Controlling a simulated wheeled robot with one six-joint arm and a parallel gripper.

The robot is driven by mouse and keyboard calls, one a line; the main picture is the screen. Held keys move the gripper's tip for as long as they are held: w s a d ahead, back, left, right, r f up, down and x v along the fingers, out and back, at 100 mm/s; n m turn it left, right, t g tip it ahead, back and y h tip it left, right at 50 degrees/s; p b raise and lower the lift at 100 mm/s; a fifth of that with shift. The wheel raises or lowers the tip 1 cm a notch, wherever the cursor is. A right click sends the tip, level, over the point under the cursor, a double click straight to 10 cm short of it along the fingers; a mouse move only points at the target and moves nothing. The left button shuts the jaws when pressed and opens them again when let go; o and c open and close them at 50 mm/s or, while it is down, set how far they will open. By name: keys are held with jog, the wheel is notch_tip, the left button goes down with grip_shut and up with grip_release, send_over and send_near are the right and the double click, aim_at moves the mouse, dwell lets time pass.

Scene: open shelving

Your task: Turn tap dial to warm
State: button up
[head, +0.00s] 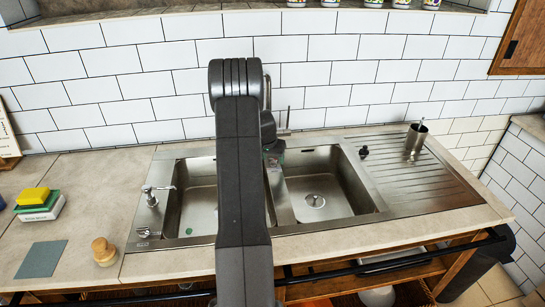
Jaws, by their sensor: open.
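The tap (267,92) stands at the back of the steel sink, behind my arm. Only part of its upright pipe shows, and its base is hidden. A thin upright lever or rod (288,118) shows just right of it. I cannot tell the tap's dial or its setting; it may be behind my arm. My gripper (273,158) is small and partly hidden by my arm. It points down over the divider between the two basins, in front of the tap, open, with nothing seen in it.
The right basin (340,190) is empty. A metal cup (416,138) and a black knob (363,152) stand on the right side. A soap dispenser (152,195) is at left. Sponges (38,205), a grey cloth (41,258) and a wooden brush (103,251) lie on the left counter.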

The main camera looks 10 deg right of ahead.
jog(key=c, duration=1)
jog(key=shift+f+b, duration=0.15)
jog(key=shift+b, duration=0.45)
jog(key=m+b, duration=0.1)
jog(key=b, duration=0.2)
jog(key=shift+a+f+m+h, duration=0.1)
jog(key=shift+f+m+h, duration=0.2)
jog(key=shift+m, duration=0.1)
jog(key=m+g+b, duration=0.1)
jog(key=m+b, duration=0.1)
jog(key=b, duration=0.2)
jog(key=shift+w+r+m+h, duration=0.1)
jog(key=shift+m+h, duration=0.2)
jog(key=shift+h, duration=0.1)
jog(key=m+b, duration=0.1)
jog(key=m+g+b, duration=0.1)
jog(key=m, duration=0.1)
jog(key=shift+w+r+h, duration=0.1)
jog(key=shift+r+h, duration=0.1)
jog(key=shift+h, duration=0.1)
jog(key=shift+r+m+g+b, duration=0.15)
jog(key=shift+m+g+b, duration=0.55)
jog(key=shift+m, duration=1.4)
jog(key=shift+g, duration=0.3)
